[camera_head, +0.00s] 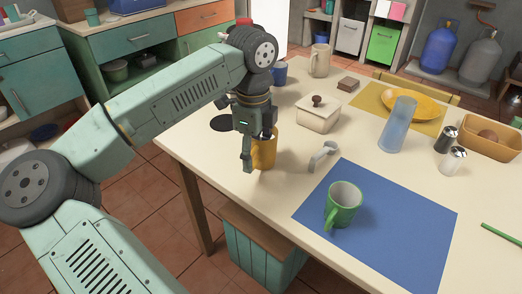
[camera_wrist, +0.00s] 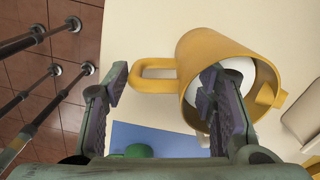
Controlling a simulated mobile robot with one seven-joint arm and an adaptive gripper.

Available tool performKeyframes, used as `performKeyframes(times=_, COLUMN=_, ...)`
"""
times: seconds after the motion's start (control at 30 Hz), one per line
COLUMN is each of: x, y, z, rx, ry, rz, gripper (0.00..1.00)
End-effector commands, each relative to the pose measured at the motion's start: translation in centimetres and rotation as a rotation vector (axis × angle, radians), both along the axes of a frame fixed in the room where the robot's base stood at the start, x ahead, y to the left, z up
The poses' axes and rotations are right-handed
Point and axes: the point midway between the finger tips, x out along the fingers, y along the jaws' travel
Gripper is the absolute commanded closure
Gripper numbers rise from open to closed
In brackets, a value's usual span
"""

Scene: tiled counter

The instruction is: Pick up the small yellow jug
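The small yellow jug (camera_head: 266,152) stands near the table's left edge, partly hidden behind my gripper (camera_head: 257,148). In the wrist view the jug (camera_wrist: 190,62) shows its round mouth on the right and its loop handle (camera_wrist: 152,67) to the left. My gripper (camera_wrist: 163,80) is open there, with its fingers well apart. The left finger is beside the outer end of the handle. The right finger overlaps the jug's mouth; I cannot tell whether it is inside. The handle and near wall lie between the fingers in that view.
A green mug (camera_head: 343,208) stands on a blue mat (camera_head: 400,235). A white curved object (camera_head: 323,154) lies right of the jug, with a lidded white box (camera_head: 318,116) behind. A dark disc (camera_head: 221,123), a blue mug (camera_head: 279,74) and a beige pitcher (camera_head: 319,62) are nearby.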

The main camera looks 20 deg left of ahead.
Motion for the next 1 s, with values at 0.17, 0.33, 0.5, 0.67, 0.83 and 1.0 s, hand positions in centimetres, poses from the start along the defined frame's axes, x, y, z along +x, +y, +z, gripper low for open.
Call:
performKeyframes(times=0.17, x=-0.02, y=-0.01, z=0.00, rx=0.000, ry=0.001, rz=0.000, gripper=0.63)
performKeyframes(times=0.33, x=-0.02, y=-0.01, z=-0.01, rx=0.000, ry=0.001, rz=0.000, gripper=0.74)
performKeyframes(times=0.5, x=-0.03, y=-0.01, z=-0.01, rx=0.000, ry=0.001, rz=-0.001, gripper=0.86)
performKeyframes(times=0.67, x=-0.03, y=-0.01, z=-0.02, rx=0.000, ry=0.002, rz=-0.001, gripper=0.96)
performKeyframes(times=0.83, x=-0.02, y=-0.01, z=0.01, rx=0.000, ry=0.001, rz=-0.001, gripper=0.97)
performKeyframes(times=1.0, x=0.01, y=0.02, z=0.83, rx=0.002, ry=0.000, rz=0.000, gripper=0.98)
